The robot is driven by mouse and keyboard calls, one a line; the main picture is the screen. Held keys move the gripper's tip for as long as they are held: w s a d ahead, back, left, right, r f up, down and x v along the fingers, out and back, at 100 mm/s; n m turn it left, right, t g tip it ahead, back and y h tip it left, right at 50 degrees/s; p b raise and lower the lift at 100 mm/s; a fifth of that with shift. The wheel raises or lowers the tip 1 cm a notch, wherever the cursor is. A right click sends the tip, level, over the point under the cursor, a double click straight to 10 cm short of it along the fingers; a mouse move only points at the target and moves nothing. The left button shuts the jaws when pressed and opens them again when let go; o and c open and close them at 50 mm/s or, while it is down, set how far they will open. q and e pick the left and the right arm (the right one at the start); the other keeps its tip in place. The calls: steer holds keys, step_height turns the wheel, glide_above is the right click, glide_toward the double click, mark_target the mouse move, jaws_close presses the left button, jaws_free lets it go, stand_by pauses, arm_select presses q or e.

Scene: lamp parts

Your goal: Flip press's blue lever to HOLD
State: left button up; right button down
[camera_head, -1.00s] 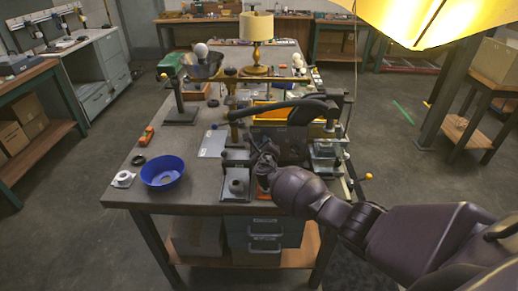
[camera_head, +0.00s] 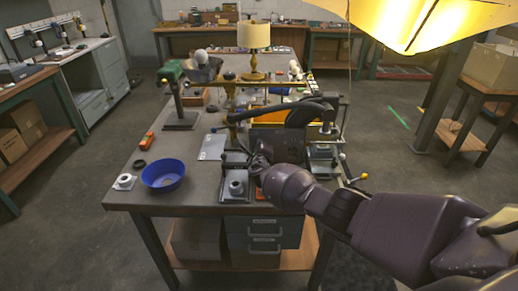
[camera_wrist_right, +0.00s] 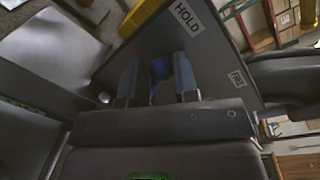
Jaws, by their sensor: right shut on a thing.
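The blue lever's round knob (camera_wrist_right: 160,68) shows between the two blue-grey fingers of my right gripper (camera_wrist_right: 158,80) in the right wrist view. My right gripper is shut on the lever, and the thin stem runs down below the knob between the fingers. The press panel (camera_wrist_right: 215,60) lies behind it, with a HOLD label (camera_wrist_right: 189,17) at the upper edge and a smaller label I cannot read to the right. In the head view the press (camera_head: 283,147) stands at the bench's right front; my right wrist hides the lever there. My left gripper is not in view.
The workbench (camera_head: 125,190) carries a blue bowl (camera_head: 163,174), a white ring-shaped part (camera_head: 124,182), an orange item (camera_head: 147,141) and a lamp (camera_head: 254,38) at the back. A black curved arm (camera_head: 285,108) crosses above the bench beside the press.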

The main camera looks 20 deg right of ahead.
steer(key=shift+s+d+f, duration=0.15)
steer(key=shift+d+f, duration=0.05)
steer(key=shift+d, duration=0.15)
steer(key=c, duration=1.2)
jaws_free()
steer(key=o, duration=0.3)
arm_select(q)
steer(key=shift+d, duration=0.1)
arm_select(e)
steer(key=shift+o, duration=0.2)
steer(key=shift+a+r, duration=0.1)
steer(key=shift+a, duration=0.1)
arm_select(q)
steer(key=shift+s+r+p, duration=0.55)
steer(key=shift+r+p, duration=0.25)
steer(key=shift+p, duration=0.8)
arm_select(e)
steer(key=v, duration=1)
steer(key=shift+s, duration=0.3)
steer(key=shift+a+r, duration=0.1)
steer(key=shift+a, duration=0.05)
